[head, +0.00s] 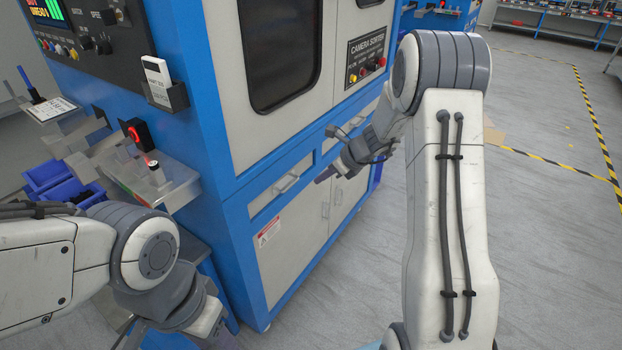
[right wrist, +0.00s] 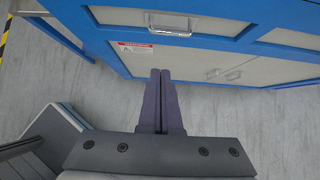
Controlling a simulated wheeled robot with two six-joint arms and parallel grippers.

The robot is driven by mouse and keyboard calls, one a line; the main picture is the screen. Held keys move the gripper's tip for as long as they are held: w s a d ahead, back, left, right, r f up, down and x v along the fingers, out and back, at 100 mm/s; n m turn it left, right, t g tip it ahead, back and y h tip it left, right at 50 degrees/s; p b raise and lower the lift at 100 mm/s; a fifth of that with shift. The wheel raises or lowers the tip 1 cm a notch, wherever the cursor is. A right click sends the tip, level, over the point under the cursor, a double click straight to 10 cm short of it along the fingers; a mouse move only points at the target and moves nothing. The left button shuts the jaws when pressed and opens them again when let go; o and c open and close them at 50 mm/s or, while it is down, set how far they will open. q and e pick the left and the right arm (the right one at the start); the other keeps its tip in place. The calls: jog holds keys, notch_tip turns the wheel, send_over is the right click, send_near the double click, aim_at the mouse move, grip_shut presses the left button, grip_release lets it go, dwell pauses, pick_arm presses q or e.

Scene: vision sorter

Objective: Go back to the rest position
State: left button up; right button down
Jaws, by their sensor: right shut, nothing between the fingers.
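My right gripper (head: 322,176) is shut and empty in front of the lower front of the blue and white sorter cabinet (head: 262,135). In the right wrist view its two purple-grey fingers (right wrist: 160,72) lie side by side and point toward the cabinet's lower doors. No contact with the cabinet can be made out. My left arm comes in from the left and bends down at the lower left. Its gripper end (head: 212,335) is largely cut off by the bottom edge, so its fingers cannot be judged.
The cabinet has drawer handles (head: 287,184) and a warning label (head: 269,231). At left a metal chute (head: 165,185) and blue bins (head: 50,178) stick out near my left arm. Open grey floor (head: 550,240) lies to the right, with yellow-black tape (head: 596,115).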

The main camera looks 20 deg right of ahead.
jog(key=s+a+r+n+g+p, duration=0.1)
jog(key=s+a+r+n+g, duration=0.25)
jog(key=s+a+n, duration=0.65)
jog(key=s+a+r+n+g, duration=0.2)
jog(key=s+a+r+n, duration=0.3)
jog(key=s+a+n, duration=0.5)
jog(key=s+a+r+n+h, duration=0.1)
jog(key=s+n+h, duration=0.2)
jog(key=s+n, duration=1.3)
jog(key=shift+s+r+g+h+p, duration=0.15)
jog(key=shift+s+g+h+p, duration=0.25)
jog(key=shift+s, duration=0.3)
